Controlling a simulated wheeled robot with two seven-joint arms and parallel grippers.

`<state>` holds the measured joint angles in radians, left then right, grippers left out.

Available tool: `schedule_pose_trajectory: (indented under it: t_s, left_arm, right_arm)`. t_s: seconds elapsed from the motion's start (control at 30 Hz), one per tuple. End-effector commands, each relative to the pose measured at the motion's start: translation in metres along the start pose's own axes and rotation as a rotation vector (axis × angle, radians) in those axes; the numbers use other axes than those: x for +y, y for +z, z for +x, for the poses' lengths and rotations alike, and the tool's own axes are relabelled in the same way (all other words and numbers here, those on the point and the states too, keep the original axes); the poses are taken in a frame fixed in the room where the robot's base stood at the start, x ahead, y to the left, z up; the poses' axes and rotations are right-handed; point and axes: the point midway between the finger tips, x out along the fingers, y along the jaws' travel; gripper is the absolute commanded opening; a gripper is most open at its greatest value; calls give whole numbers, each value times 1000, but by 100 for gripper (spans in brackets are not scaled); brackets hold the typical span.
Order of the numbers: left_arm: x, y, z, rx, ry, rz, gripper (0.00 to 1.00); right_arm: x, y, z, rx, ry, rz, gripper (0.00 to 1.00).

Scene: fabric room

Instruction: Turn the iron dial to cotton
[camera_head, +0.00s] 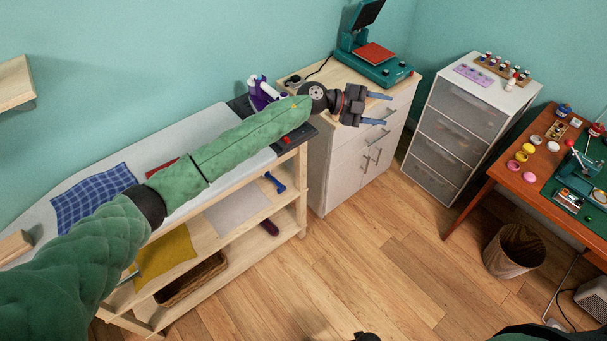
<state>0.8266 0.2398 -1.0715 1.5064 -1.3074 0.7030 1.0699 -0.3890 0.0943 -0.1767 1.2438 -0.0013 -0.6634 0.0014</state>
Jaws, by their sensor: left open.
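The iron (263,92), purple and white, stands at the back of the ironing table's far right end, close to the wall. It is partly hidden behind my left forearm, and its dial cannot be made out. My left gripper (386,109) is open and empty, its two blue-tipped fingers apart. It is to the right of the iron, in front of the white cabinet, and points away from the iron.
The ironing table (215,120) holds a blue checked cloth (93,193); cloths and a basket are on shelves below. A heat press (374,58) stands on the white cabinet (345,150). A drawer unit (465,125) and desk (530,160) are to the right.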

Motion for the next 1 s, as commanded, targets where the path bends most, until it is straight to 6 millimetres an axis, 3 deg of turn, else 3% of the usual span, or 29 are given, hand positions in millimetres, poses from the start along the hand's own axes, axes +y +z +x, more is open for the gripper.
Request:
schedule_pose_trajectory:
  t_s: [0.27,0.47,0.6,0.8,1.0]
  left_arm:
    - [13,69,-45,-151,445,40,52]
    - [3,122,-113,-342,743,16,52]
    - [-16,153,-174,-507,923,-26,52]
    - [-44,176,-244,-697,1083,-91,52]
    - [-53,181,-268,-762,1131,-117,52]
  right_arm:
    - [-2,52,42,-19,-2,-5,0]
    - [-3,91,66,-31,-3,-8,0]
    - [-3,118,79,-39,-3,-11,0]
    - [-3,145,90,-46,-4,-14,0]
    - [-3,155,91,-49,-4,-15,0]
